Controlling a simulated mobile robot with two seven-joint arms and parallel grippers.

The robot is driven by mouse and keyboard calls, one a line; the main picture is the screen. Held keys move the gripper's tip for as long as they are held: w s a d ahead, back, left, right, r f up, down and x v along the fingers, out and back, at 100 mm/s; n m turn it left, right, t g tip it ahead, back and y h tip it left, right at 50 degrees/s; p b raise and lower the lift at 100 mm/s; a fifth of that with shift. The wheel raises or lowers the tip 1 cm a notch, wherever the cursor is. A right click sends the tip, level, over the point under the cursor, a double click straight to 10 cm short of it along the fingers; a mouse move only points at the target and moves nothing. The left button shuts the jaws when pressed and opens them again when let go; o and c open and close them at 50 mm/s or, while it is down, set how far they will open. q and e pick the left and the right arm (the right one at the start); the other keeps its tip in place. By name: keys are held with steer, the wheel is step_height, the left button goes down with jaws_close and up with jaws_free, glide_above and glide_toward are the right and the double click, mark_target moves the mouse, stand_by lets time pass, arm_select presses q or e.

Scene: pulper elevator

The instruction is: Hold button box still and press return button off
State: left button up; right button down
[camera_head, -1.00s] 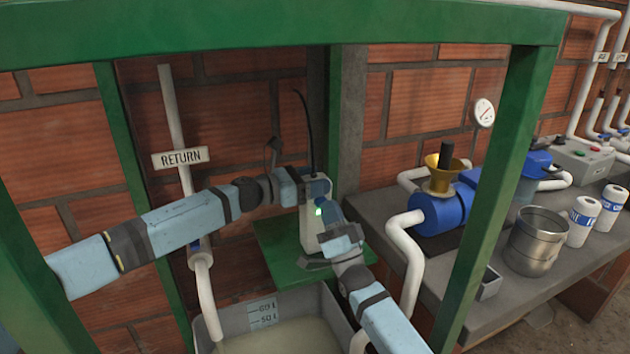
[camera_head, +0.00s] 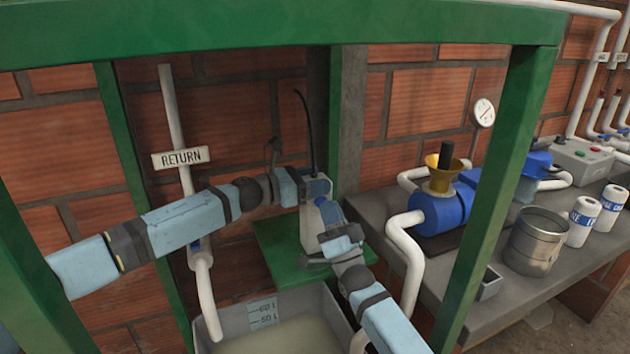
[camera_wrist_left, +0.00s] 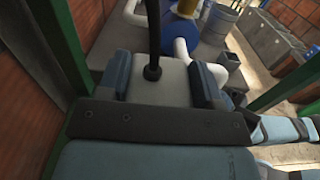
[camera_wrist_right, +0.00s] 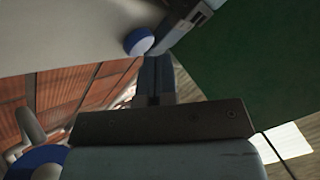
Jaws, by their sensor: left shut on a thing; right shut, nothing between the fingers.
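The pale grey button box (camera_head: 309,232) stands upright on a green shelf (camera_head: 275,255). My left gripper (camera_head: 316,188) is shut on its upper part. In the left wrist view, the box (camera_wrist_left: 172,82) sits between the two fingers, with a black cable rising from its top. My right gripper (camera_head: 331,213) is shut and empty at the box's front right side, partly covering its face. In the right wrist view, the closed fingers (camera_wrist_right: 155,75) are close to the pale box face (camera_wrist_right: 60,30) and a round blue button (camera_wrist_right: 138,41). I cannot tell whether they touch it.
A RETURN sign (camera_head: 180,157) hangs on a white pipe at left. An open tank (camera_head: 238,318) of cloudy liquid stands below. Green frame posts (camera_head: 497,170) flank the space. A bench (camera_head: 480,308) at right holds a blue pump (camera_head: 440,212) and a metal pot (camera_head: 537,240).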

steer(key=s+d, duration=0.2)
steer(key=s, duration=0.3)
steer(key=shift+s+d, duration=0.2)
steer(key=shift+s, duration=0.1)
arm_select(q)
steer(key=o, duration=1.2)
steer(key=shift+a, duration=0.1)
